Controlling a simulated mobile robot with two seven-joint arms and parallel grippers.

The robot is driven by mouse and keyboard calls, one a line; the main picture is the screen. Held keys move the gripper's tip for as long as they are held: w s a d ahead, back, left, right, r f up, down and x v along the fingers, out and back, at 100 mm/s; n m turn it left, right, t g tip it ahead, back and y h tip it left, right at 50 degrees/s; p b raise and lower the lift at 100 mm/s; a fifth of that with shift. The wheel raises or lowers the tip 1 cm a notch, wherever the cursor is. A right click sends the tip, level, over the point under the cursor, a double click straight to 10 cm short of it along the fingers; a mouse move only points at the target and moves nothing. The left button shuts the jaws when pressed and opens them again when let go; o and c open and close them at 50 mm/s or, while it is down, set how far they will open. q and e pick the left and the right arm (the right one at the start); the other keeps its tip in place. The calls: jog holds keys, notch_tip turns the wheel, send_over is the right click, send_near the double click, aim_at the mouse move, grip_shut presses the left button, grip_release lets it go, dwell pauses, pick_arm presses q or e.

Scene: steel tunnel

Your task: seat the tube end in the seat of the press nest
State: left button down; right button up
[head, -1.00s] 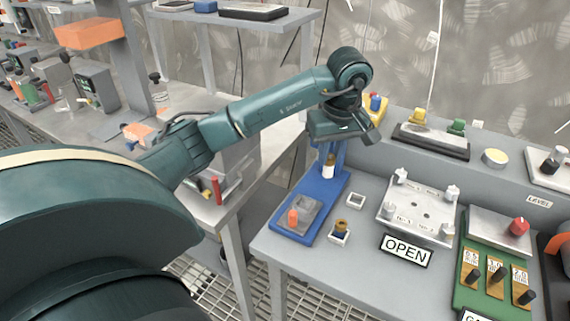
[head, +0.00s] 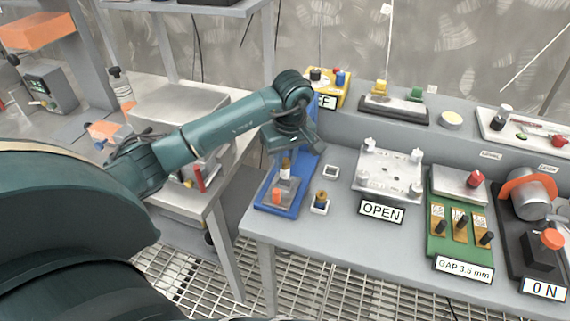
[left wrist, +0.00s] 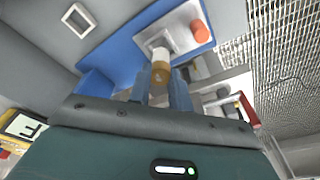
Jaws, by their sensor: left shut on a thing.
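My left gripper (head: 288,150) points down over the blue press base (head: 303,188), shut on a tube (head: 285,172). The tube is pale with a brown band and hangs roughly upright. In the left wrist view the fingers (left wrist: 161,88) grip the tube's brown part (left wrist: 161,72), and its pale end points at the grey press nest (left wrist: 180,30). An orange knob (head: 277,195) stands at the nest's side. The seat is mostly hidden behind the tube, and I cannot tell whether the tube end touches it. My right gripper is not in view.
A white square holder (head: 320,209) with a brown-topped piece stands right of the press. An empty square holder (head: 331,171) lies behind it. A plate fixture (head: 388,174) with an OPEN sign is further right. A gap separates this bench from the left bench.

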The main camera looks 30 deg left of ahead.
aim_at(285, 168)
pick_arm(q)
notch_tip(285, 168, down, 2)
jog(key=shift+f, duration=0.35)
jog(key=shift+f, duration=0.15)
jog(key=c, duration=1.3)
grip_release()
